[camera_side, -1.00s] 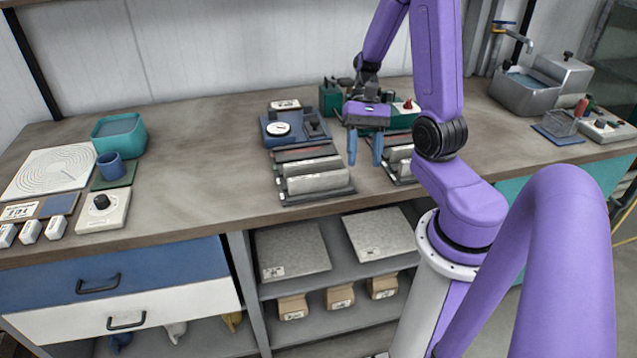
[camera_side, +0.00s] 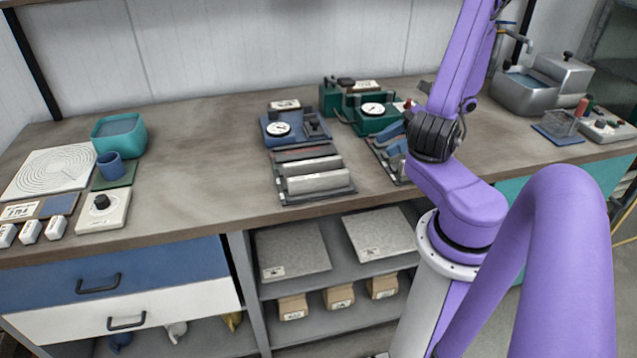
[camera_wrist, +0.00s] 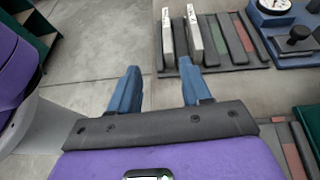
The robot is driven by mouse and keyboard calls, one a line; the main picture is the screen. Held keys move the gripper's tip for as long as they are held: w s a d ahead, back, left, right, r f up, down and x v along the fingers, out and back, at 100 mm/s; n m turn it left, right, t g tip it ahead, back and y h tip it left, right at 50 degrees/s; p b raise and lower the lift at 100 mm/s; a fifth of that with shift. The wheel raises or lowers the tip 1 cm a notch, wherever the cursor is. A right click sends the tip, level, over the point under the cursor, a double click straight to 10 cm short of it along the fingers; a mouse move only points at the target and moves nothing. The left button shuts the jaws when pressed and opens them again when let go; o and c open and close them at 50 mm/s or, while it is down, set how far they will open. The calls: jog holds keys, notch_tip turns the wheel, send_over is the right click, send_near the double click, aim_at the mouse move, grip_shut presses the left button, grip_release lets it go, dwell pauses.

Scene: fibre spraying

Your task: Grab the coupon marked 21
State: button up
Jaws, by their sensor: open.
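Two light grey coupons stand on edge in the front slots of the left rack, the front one (camera_side: 318,182) and the one behind it (camera_side: 314,166). In the wrist view they are the slabs at the top, the front one (camera_wrist: 168,38) and the other (camera_wrist: 193,32); their marks are too small to read. The left rack (camera_wrist: 231,62) has dark slots with green and red strips. My gripper (camera_wrist: 158,82) is open and empty, with two blue fingers short of these coupons in the picture. In the side view my arm mostly hides the gripper and the right rack (camera_side: 378,152).
A blue dial gauge (camera_side: 277,128) stands behind the left rack, and a green dial gauge (camera_side: 373,110) behind the right rack. The bench's front edge is close to both racks.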

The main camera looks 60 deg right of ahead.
send_near(321, 175)
jog(key=shift+w+a+f+m+t, duration=0.2)
jog(key=shift+w+a+f, duration=0.1)
jog(key=shift+a, duration=0.3)
jog(key=shift+w+a+f+m+t, duration=0.1)
jog(key=shift+w+a+f+m, duration=0.1)
jog(key=shift+w+a+f, duration=0.3)
jog(key=shift+x, duration=2.6)
jog(key=shift+w+r, duration=0.1)
grip_shut()
